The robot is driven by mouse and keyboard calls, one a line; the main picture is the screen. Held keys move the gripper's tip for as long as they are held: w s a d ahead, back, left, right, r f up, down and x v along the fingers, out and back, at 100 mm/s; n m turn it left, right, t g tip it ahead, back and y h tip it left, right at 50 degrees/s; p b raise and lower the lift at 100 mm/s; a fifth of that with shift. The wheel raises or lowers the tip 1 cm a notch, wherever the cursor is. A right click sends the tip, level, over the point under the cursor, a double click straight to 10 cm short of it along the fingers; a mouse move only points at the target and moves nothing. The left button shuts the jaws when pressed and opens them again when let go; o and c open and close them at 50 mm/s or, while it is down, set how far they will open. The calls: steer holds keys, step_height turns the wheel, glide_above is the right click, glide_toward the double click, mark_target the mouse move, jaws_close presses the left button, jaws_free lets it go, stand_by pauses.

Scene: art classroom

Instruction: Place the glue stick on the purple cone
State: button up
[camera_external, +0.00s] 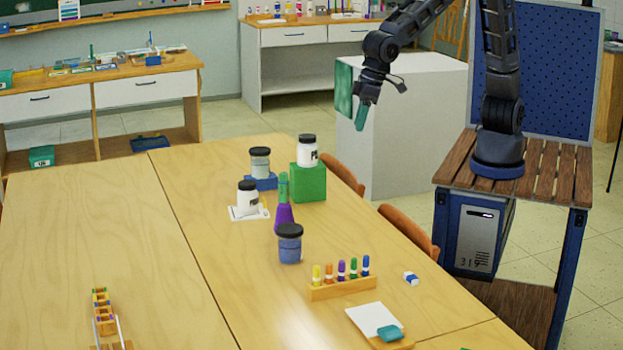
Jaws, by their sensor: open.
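The purple cone (284,217) stands on the wooden table among several jars. A slim green upright piece (283,187), which looks like the glue stick, shows directly above the cone's tip. It appears upright and in line with the cone, seemingly resting on it. My gripper (361,122) has teal fingertips pointing down. It is in the air up and to the right of the cone, well apart from it, in front of the grey-white cabinet. It is open, and I see nothing held in it.
Near the cone stand a blue jar (290,245), a white jar (247,196) on paper, a grey jar (260,161) on a blue block, and a white jar (307,151) on a green block (310,184). A marker rack (342,289) is nearer. The table's left (80,230) is mostly clear.

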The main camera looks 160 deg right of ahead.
steer(key=s+a+r+n+t+y, duration=0.1)
steer(key=s+a+r+n, duration=0.35)
steer(key=a, duration=0.65)
steer(key=s+a+r+n+t+y, duration=0.1)
steer(key=s+a+r+n, duration=0.1)
steer(key=s+a+r, duration=0.55)
steer(key=s+a+f+n, duration=0.2)
steer(key=s+a+n, duration=0.5)
steer(key=s+a, duration=0.8)
steer(key=shift+s+t, duration=0.3)
steer(key=shift+s, duration=0.4)
